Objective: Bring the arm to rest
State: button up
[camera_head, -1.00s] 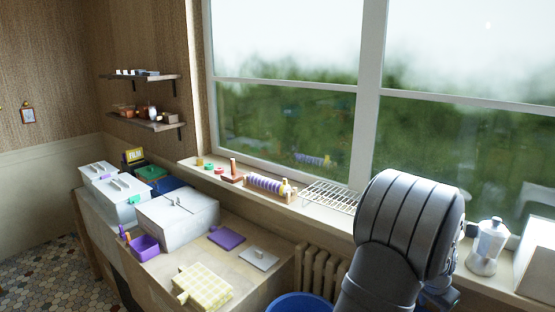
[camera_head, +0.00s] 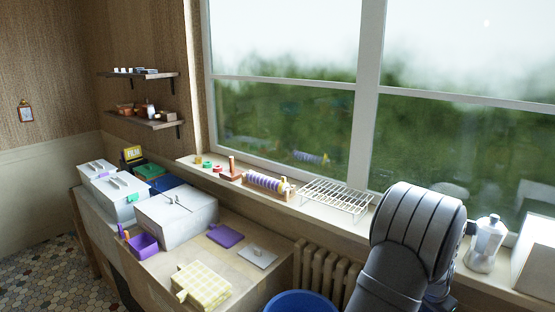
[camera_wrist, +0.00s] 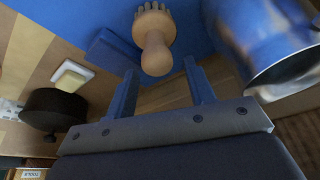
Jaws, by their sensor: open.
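My arm (camera_head: 410,235) stands at the right of the head view, in front of the window sill. Its grey link hides part of the sill. My gripper (camera_wrist: 160,72) shows in the wrist view as two blue fingers spread apart, with nothing held between them. A wooden knob-ended piece with a toothed head (camera_wrist: 155,40) appears beyond the fingertips. I cannot tell its distance from them. The gripper is not clear in the head view.
A wire rack (camera_head: 335,197) and a moka pot (camera_head: 486,243) stand on the sill on either side of my arm. White boxes (camera_head: 175,215) and a checked cloth (camera_head: 203,286) lie on the counter. A shiny metal vessel (camera_wrist: 270,45) is close at right in the wrist view.

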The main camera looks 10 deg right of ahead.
jog(key=s+d+r, duration=0.1)
jog(key=s+r, duration=0.6)
jog(key=s, duration=0.4)
jog(key=w+a+r+n+t+y, duration=0.1)
jog(key=a+n, duration=0.3)
jog(key=a, duration=2.3)
jog(key=shift+w+r+n, duration=0.3)
jog(key=shift+w+r, duration=0.15)
jog(key=shift+w, duration=0.1)
jog(key=shift+a, duration=0.1)
